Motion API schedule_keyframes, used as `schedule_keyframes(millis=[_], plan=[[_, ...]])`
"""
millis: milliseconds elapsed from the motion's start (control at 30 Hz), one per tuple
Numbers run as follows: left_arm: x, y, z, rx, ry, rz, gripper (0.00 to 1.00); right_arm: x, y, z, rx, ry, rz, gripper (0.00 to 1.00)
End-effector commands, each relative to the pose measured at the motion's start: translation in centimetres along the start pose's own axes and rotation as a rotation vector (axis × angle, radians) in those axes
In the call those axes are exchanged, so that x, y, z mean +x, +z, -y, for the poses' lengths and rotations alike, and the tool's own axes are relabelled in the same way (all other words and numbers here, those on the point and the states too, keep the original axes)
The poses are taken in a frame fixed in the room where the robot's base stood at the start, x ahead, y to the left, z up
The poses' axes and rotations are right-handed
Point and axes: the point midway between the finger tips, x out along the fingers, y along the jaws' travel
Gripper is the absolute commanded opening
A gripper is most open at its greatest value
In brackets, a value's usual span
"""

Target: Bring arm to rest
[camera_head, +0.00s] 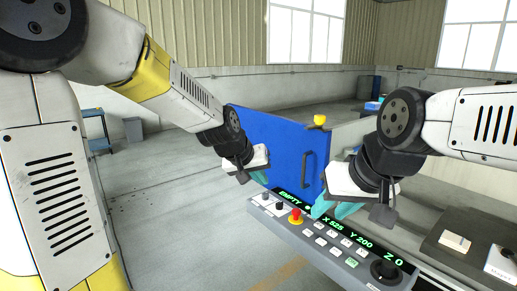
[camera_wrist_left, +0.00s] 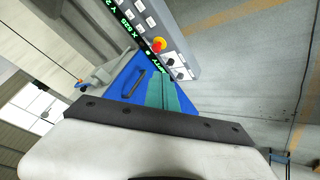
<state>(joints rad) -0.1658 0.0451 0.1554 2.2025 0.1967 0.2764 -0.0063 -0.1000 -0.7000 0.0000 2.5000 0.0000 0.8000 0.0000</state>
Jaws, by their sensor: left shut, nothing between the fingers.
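My left gripper (camera_head: 259,177) has teal fingers and hangs in front of the blue door, just above the left end of the control panel (camera_head: 318,236). In the left wrist view its teal fingers (camera_wrist_left: 165,92) are together with nothing between them. My right gripper (camera_head: 328,208) also has teal fingers and is low over the panel's display strip, to the right of the left one. Its fingers are partly hidden by its own body, so I cannot tell whether it is open, or whether it touches the panel.
The blue door (camera_head: 275,140) with a dark handle (camera_head: 307,169) stands behind the grippers. The panel has a red button (camera_head: 296,215), several keys and a dark knob (camera_head: 385,271). A yellow knob (camera_head: 319,120) tops the machine. Open floor lies to the left, with a blue cart (camera_head: 97,130).

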Motion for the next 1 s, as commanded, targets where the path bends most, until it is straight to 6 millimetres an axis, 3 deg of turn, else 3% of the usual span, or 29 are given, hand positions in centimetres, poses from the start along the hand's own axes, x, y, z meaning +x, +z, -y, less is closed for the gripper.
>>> schedule_keyframes(millis=[33, 200, 400, 633, 1000], plan=[[-2.8, 0.6, 0.9, 0.008, -0.019, -0.006, 0.0, 0.0, 0.0, 0.0, 0.0, 0.0, 0.0, 0.36], [-10.3, 4.3, 3.9, 0.022, -0.082, 0.01, 0.0, 0.0, 0.0, 0.0, 0.0, 0.0, 0.0, 0.36], [-17.0, 10.1, 6.8, 0.014, -0.147, 0.034, 0.0, 0.0, 0.0, 0.0, 0.0, 0.0, 0.0, 0.36], [-20.3, 14.3, 8.3, 0.002, -0.183, 0.054, 0.0, 0.0, 0.0, 0.0, 0.0, 0.0, 0.0, 0.36], [-20.6, 14.9, 8.5, 0.0, -0.187, 0.06, 0.0, 0.0, 0.0, 0.0, 0.0, 0.0, 0.0, 0.36]])
